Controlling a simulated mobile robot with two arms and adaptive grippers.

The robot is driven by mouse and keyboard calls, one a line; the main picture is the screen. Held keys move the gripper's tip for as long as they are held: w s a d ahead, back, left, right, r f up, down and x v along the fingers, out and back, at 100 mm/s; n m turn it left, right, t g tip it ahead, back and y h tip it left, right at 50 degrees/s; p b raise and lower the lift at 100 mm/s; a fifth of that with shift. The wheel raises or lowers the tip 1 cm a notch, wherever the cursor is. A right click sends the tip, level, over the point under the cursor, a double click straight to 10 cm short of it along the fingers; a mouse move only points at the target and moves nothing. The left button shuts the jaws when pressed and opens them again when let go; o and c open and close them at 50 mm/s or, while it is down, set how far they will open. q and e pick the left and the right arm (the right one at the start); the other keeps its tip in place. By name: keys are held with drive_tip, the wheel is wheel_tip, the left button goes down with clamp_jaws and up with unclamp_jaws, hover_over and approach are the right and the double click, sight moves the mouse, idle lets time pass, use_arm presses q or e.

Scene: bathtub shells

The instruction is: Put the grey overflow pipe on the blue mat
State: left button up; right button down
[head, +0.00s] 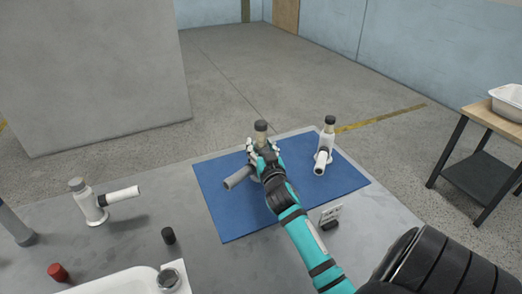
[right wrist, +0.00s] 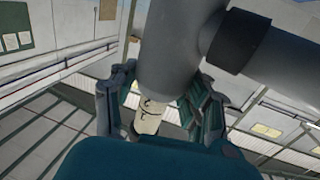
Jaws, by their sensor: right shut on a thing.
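The grey overflow pipe (head: 239,178) is in my right gripper (head: 262,152), over the blue mat (head: 235,216) in the head view. Its upright part ends in a brownish top, and its side branch points to the lower left. My right gripper is shut on it, and the fingers hide its middle. I cannot tell whether its foot touches the mat. In the right wrist view the pipe (right wrist: 178,50) passes between the fingers, with a dark collar on its branch. My left gripper is not in view.
A white pipe (head: 322,157) stands on the mat's right part. Another white pipe (head: 92,208) stands left on the grey table, near a black cap (head: 168,236), a red cap (head: 57,272) and a white tub (head: 120,283).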

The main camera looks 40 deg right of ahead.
drive_tip(key=shift+x, duration=0.95)
drive_tip(key=shift+d+f, duration=0.2)
drive_tip(key=shift+f, duration=1.6)
drive_tip(key=shift+f, duration=0.15)
drive_tip(key=c, duration=0.6)
unclamp_jaws()
drive_tip(key=shift+s, duration=0.1)
